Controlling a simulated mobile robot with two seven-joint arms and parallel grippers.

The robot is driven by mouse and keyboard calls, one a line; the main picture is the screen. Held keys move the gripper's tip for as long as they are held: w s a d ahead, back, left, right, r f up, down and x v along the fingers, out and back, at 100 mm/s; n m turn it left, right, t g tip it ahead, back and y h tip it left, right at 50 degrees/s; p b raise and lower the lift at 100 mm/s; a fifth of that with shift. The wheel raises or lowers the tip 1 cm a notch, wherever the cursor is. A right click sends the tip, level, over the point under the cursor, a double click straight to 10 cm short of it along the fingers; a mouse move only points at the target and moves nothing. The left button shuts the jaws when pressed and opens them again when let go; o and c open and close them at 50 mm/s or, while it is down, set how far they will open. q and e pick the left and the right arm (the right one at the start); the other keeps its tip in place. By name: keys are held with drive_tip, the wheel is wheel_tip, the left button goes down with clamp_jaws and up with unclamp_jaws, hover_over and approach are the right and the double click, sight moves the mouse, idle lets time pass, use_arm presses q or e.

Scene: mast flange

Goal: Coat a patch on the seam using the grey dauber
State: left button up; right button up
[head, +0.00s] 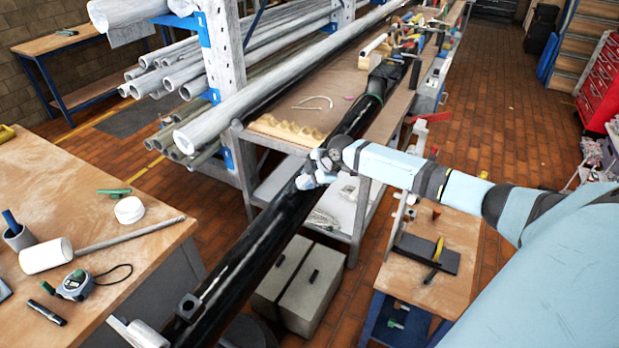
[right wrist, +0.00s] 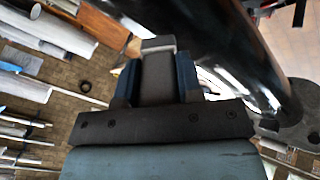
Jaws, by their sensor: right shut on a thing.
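My right gripper (head: 308,181) is over the upper side of a long black mast tube (head: 262,245) in the head view. In the right wrist view its blue fingers are shut on a grey block-like thing, which looks like the grey dauber (right wrist: 158,75), with a paler end (right wrist: 158,44). The glossy black tube (right wrist: 205,40) passes close beyond it; I cannot tell whether the two touch. The dauber is not clear in the head view. I cannot make out the seam or a coated patch; pale streaks on the tube look like reflections.
A wooden bench (head: 150,240) at the left holds a white-headed mallet (head: 45,255), a tape measure (head: 75,285) and a white round tub (head: 129,209). A shelved trolley (head: 352,225) stands behind the tube, with grey boxes (head: 310,290) below. Brick floor (head: 520,110) is open at the right.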

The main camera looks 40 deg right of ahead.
wheel_tip(320, 180, up, 2)
drive_tip(key=shift+r+p, duration=0.1)
drive_tip(key=shift+p, duration=0.55)
drive_tip(key=shift+r, duration=1.8)
drive_tip(key=shift+r, duration=1.5)
drive_tip(key=shift+a, duration=0.1)
